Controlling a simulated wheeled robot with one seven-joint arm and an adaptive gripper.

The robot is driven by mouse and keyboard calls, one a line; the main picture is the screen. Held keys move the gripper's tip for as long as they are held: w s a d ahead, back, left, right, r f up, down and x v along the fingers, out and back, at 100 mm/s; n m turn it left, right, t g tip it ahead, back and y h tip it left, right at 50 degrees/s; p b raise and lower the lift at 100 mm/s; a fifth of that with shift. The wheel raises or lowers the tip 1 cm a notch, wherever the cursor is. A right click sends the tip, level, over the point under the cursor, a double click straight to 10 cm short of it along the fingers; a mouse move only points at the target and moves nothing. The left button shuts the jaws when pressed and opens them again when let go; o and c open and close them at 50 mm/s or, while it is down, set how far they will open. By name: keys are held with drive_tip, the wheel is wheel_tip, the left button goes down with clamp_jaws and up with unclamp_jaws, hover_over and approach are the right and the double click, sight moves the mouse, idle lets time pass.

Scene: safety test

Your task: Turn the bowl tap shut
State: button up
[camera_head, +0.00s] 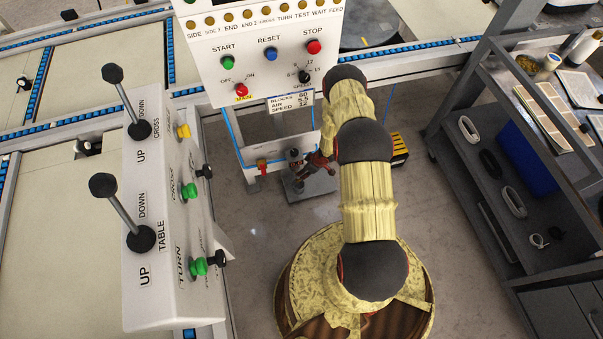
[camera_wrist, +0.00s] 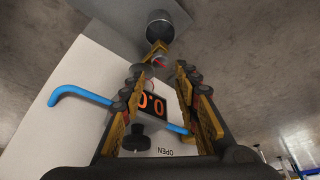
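In the wrist view a small yellow lever with a red spot (camera_wrist: 157,52) sits at the end of a dark grey, cup-like cylinder (camera_wrist: 160,24); this looks like the bowl tap. My gripper (camera_wrist: 161,68) is open, its two yellow-and-black fingers apart, with the lever just beyond the tips and roughly between them. I see no clear contact. In the head view my gripper (camera_head: 302,180) is low beside the white panel (camera_head: 250,130), above a grey plate; the tap cannot be made out there.
A digital display reading 0.0 (camera_wrist: 152,104), a black knob (camera_wrist: 135,140) and a blue hose (camera_wrist: 80,95) are close by my fingers. A red handle (camera_head: 262,167) is on the panel. A control box with levers (camera_head: 160,200) stands left, a shelf cart (camera_head: 500,180) right.

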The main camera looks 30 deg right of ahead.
drive_tip(key=shift+v, duration=2.05)
drive_tip(key=shift+s, duration=0.1)
